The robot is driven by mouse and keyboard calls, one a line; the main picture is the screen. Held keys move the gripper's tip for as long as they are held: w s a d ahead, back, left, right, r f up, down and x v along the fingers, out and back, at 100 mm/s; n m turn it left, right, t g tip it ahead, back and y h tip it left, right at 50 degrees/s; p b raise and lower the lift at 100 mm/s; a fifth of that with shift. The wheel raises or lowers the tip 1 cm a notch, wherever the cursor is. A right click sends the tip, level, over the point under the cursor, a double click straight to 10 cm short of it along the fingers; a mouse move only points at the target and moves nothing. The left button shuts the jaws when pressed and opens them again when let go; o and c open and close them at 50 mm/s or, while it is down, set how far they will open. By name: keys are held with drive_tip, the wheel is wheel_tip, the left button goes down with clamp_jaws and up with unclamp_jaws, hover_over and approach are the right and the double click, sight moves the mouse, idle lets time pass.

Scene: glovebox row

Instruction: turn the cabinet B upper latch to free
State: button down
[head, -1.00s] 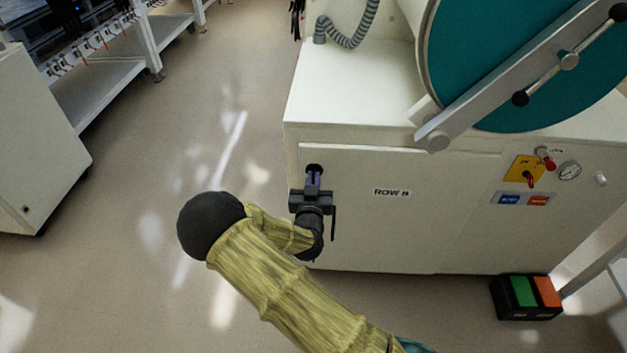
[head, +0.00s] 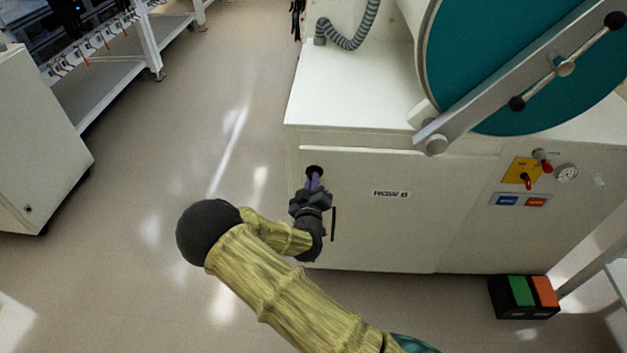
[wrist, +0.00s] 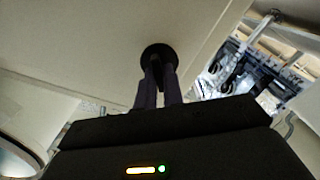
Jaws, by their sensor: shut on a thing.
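The upper latch (head: 314,170) is a black round piece near the door's upper left corner. It also shows in the wrist view as a black disc (wrist: 158,52) on the pale panel. My gripper (head: 315,183) is at the latch, its two purple-grey fingers shut on the latch's grip. In the wrist view my gripper's fingers (wrist: 158,82) close around a dark piece in front of the disc. The grip is mostly hidden between the fingers.
A dark vertical door handle (head: 334,224) is just right of my gripper. A yellow switch panel (head: 522,171) and gauge are further right. A green and orange pedal box (head: 525,297) is on the floor. The floor left of the cabinet is open.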

drive_tip(key=n, duration=0.5)
drive_tip(key=n+p, duration=0.1)
drive_tip(key=n, duration=0.4)
drive_tip(key=shift+a+f+n, duration=0.2)
drive_tip(key=shift+n, duration=0.1)
idle(0.4)
drive_tip(key=c, duration=1.5)
unclamp_jaws()
drive_tip(key=s, duration=1.1)
drive_tip(key=s+p, duration=0.1)
drive_tip(key=s, duration=0.5)
drive_tip(key=shift+s+a, duration=0.2)
drive_tip(key=shift+a, duration=0.05)
